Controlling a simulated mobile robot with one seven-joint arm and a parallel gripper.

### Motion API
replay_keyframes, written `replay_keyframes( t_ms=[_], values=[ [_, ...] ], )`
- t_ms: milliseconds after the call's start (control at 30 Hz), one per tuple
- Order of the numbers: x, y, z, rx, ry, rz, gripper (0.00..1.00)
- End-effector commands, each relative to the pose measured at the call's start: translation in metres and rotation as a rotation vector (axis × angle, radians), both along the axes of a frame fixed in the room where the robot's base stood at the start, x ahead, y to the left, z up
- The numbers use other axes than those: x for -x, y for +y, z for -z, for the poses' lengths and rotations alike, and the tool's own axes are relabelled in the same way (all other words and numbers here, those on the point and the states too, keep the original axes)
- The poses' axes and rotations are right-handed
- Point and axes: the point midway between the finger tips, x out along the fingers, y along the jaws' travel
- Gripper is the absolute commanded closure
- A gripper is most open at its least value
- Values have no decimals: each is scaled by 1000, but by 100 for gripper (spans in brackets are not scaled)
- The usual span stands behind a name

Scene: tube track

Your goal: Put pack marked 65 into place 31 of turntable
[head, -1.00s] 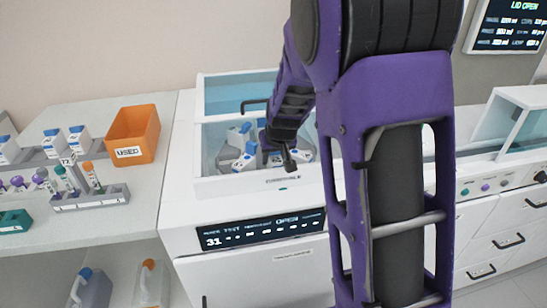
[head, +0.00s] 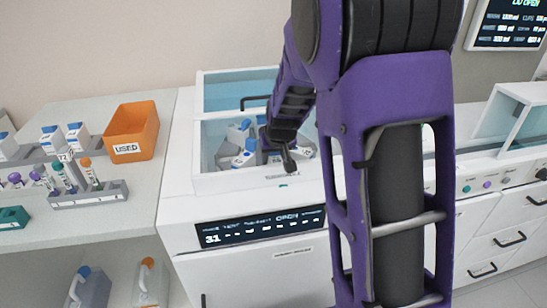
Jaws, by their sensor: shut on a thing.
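The turntable compartment (head: 207,184) is an open white bin with a clear bluish lid raised at its back, in the head view. Several white packs with blue caps stand inside it, such as one pack (head: 244,158) left of my gripper. The display (head: 262,228) below reads 31 and OPEN. My gripper (head: 289,160) is down at the compartment, shut on a pack that is mostly hidden behind my gripper and arm. The number on that pack cannot be read here, and whether it touches the turntable cannot be told.
An orange bin marked USED (head: 131,132) stands on the left bench. Nearby are a grey tube rack (head: 88,195), a green rack (head: 14,219) and white packs (head: 77,135) with blue caps. A machine with a clear cover (head: 518,120) stands at the right.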

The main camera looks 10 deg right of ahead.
Motion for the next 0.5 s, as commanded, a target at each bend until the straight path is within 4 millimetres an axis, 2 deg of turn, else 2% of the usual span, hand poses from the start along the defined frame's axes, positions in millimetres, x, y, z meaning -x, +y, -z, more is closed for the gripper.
replay_keyframes(
  t_ms=[500],
  values=[
    [0,0,11,0,0,0,100]
  ],
)
